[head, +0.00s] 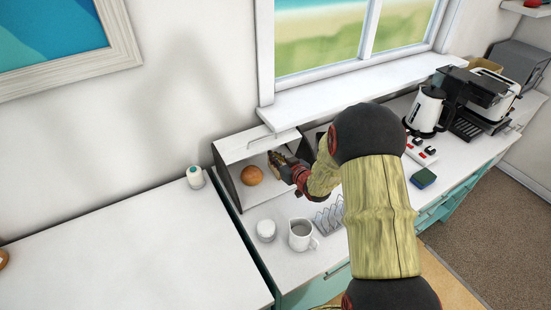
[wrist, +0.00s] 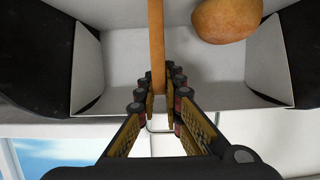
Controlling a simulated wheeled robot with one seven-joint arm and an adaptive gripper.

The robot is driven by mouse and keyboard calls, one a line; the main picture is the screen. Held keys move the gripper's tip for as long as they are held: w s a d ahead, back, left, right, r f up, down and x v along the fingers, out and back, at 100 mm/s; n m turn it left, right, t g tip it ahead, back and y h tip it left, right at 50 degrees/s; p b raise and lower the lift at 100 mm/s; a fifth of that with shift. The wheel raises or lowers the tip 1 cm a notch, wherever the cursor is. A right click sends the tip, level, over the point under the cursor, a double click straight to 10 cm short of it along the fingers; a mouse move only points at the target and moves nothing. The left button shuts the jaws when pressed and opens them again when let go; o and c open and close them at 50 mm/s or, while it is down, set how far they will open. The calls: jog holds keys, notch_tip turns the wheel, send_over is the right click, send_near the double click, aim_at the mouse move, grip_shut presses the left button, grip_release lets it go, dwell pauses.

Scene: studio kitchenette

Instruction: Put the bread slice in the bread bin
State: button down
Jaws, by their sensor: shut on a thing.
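The bread bin (head: 257,144) stands open against the wall under the left end of the window sill, with dark side panels and a white inside. It fills the wrist view, with its white inner wall (wrist: 118,62) around the fingers. My gripper (head: 277,160) reaches into the bin's opening. In the wrist view its fingers (wrist: 157,80) are shut on the bread slice (wrist: 156,40), a thin tan strip seen edge-on. The slice is inside the bin's outline; I cannot tell whether it touches the floor. In the head view the slice is hardly distinguishable from the fingers.
A round bun (head: 252,175) lies in the bin, left of my gripper; it is at upper right in the wrist view (wrist: 228,18). A white lidded jar (head: 266,230), a mug (head: 301,236) and a toast rack (head: 329,217) stand in front. A kettle (head: 427,110) is right.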

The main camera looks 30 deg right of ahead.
jog(key=shift+f, duration=0.15)
jog(key=c, duration=1.9)
grip_release()
